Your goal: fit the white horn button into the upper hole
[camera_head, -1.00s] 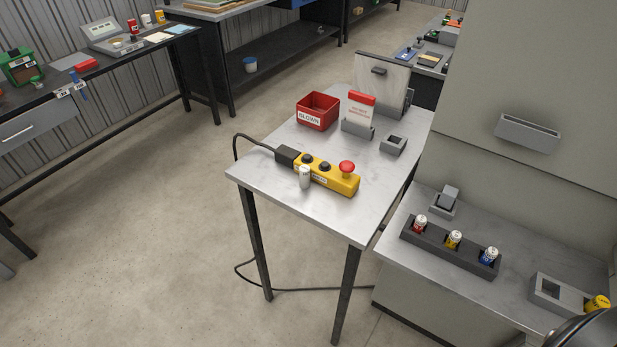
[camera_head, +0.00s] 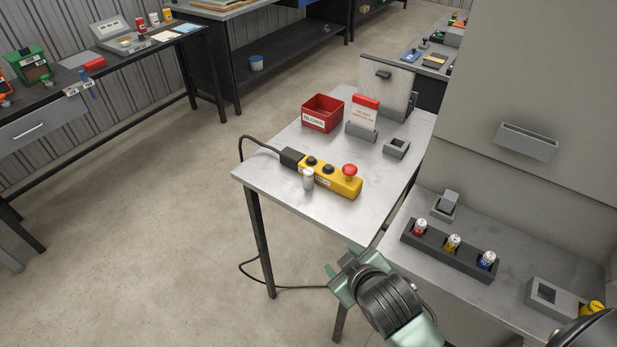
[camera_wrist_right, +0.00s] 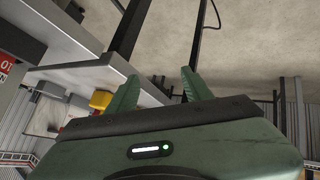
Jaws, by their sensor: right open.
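The white button (camera_head: 308,179) stands upright on the small metal table, against or just in front of the near side of the yellow control box (camera_head: 331,176). The box carries two black buttons and a red mushroom button (camera_head: 349,171). I cannot make out an open upper hole at this size. My right gripper (camera_head: 344,268) is open and empty, low in front of the table's near right corner. In the right wrist view its two green fingers (camera_wrist_right: 158,88) are apart with nothing between them. My left gripper is not in view.
On the small table (camera_head: 283,194) are a red bin (camera_head: 322,113), a sign holder (camera_head: 362,130) and a grey square socket (camera_head: 396,148). A dark rack (camera_head: 448,249) with red, yellow and blue-labelled cylinders is on the right bench. A black cable hangs left. Floor is free at left.

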